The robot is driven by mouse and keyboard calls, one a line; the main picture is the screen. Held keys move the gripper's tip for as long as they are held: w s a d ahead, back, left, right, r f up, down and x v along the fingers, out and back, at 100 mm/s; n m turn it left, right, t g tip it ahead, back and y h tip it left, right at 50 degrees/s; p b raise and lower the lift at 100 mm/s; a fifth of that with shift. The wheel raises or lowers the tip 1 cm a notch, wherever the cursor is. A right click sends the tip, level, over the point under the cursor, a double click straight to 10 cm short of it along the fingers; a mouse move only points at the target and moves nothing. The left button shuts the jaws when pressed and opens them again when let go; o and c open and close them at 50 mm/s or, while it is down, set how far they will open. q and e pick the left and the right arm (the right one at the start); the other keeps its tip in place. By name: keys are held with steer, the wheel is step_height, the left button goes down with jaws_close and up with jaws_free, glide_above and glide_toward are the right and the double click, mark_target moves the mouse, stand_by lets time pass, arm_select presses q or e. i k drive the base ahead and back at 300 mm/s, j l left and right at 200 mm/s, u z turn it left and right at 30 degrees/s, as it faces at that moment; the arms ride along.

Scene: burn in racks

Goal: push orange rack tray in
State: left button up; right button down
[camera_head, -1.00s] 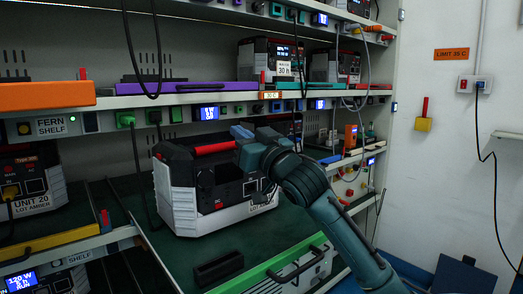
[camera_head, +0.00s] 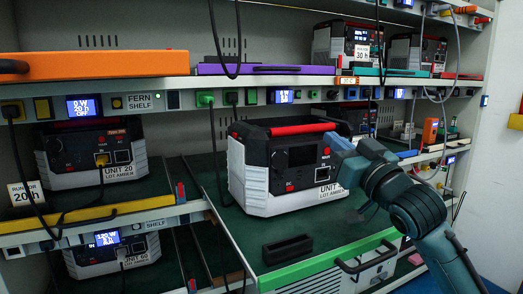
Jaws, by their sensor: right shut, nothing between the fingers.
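The orange rack tray (camera_head: 110,64) is at the upper left, on the upper shelf. My right gripper (camera_head: 341,160) is shut and empty, well to the right of and below the orange tray. It is in front of the right side of a white and black power unit (camera_head: 262,172) with a red handle. Whether it touches the unit cannot be told. My left gripper is not in view.
The unit stands on a green-fronted tray (camera_head: 325,262) that sticks out, with a black block (camera_head: 287,249) on it. A purple tray (camera_head: 265,69) is right of the orange one. Unit 20 (camera_head: 92,160) sits below, on a yellow-edged tray (camera_head: 115,209). Cables hang before the shelves.

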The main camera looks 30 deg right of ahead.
mark_target(15, 68)
steer(key=k+j, duration=0.1)
steer(key=k, duration=0.9)
